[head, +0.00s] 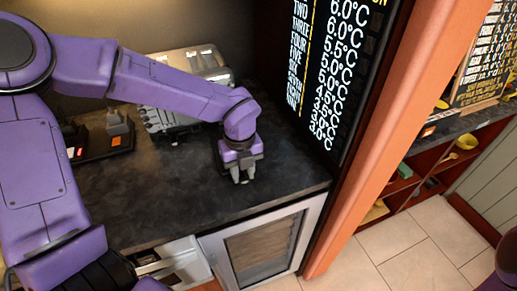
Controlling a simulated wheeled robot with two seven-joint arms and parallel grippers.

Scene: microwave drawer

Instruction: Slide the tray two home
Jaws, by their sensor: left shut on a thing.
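My left gripper (243,176) points down over the right part of the dark counter. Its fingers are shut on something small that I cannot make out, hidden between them. An open white drawer or tray (180,263) shows below the counter's front edge at the bottom, partly hidden by my arm; I cannot tell if it is tray two. It is apart from my left gripper. My right gripper is not in view.
The dark counter (200,200) is bare around my gripper. A metal appliance (165,118) and a black tray-like thing (102,144) stand further back. Below are a glass-fronted door (262,250) and, to the right, an orange post (375,150) beside a tiled floor (415,240).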

